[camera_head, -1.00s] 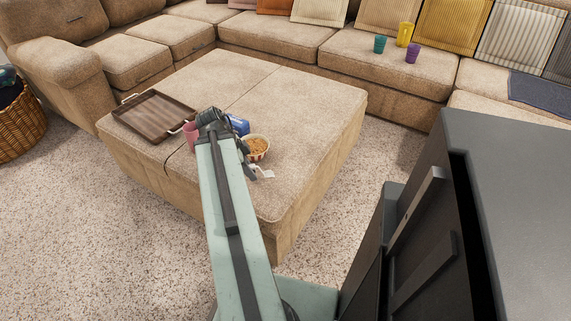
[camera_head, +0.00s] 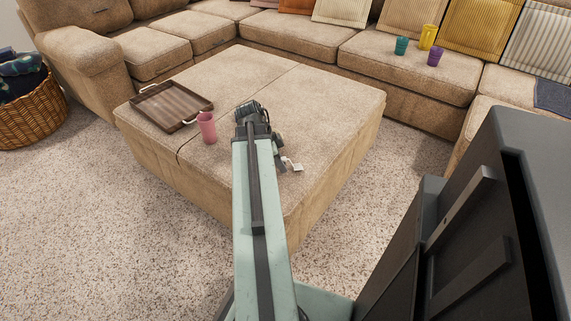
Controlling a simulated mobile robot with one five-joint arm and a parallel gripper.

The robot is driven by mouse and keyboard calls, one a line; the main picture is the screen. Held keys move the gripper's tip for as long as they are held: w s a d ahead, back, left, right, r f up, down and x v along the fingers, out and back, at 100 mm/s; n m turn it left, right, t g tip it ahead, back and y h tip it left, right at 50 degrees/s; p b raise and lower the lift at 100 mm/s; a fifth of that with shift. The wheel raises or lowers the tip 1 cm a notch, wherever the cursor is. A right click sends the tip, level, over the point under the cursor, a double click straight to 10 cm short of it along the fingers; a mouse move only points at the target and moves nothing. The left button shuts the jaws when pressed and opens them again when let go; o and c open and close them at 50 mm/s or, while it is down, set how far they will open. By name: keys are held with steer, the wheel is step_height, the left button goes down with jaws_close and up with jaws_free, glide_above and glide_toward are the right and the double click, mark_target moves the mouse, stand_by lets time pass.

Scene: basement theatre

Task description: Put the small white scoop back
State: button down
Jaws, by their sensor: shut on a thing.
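The small white scoop (camera_head: 293,164) shows as a small pale piece at the end of my gripper (camera_head: 283,162), over the near right part of the tan ottoman (camera_head: 330,110). My gripper is shut on it. The fingers are small and dark, so the exact hold is unclear. I cannot tell whether the scoop touches the ottoman top or is held above it. The bowl of brown bits and the blue item seen earlier do not show now. My arm covers that part of the ottoman.
A pink cup (camera_head: 207,128) stands on the ottoman left of my arm, beside a brown tray (camera_head: 172,104). Teal (camera_head: 401,45), yellow (camera_head: 428,36) and purple (camera_head: 434,56) cups stand on the sofa (camera_head: 370,62). A wicker basket (camera_head: 35,110) is at far left. The ottoman's right part is clear.

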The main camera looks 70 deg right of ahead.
steer(key=shift+f, duration=0.45)
steer(key=c, duration=1.3)
jaws_free()
steer(key=shift+d, duration=0.1)
steer(key=shift+c, duration=0.2)
steer(key=shift+r+p, duration=0.55)
steer(key=shift+p, duration=0.05)
steer(key=p+v, duration=1)
steer(key=v, duration=0.1)
steer(key=shift+r+p, duration=0.25)
steer(key=shift+p, duration=0.1)
steer(key=shift+f, duration=0.15)
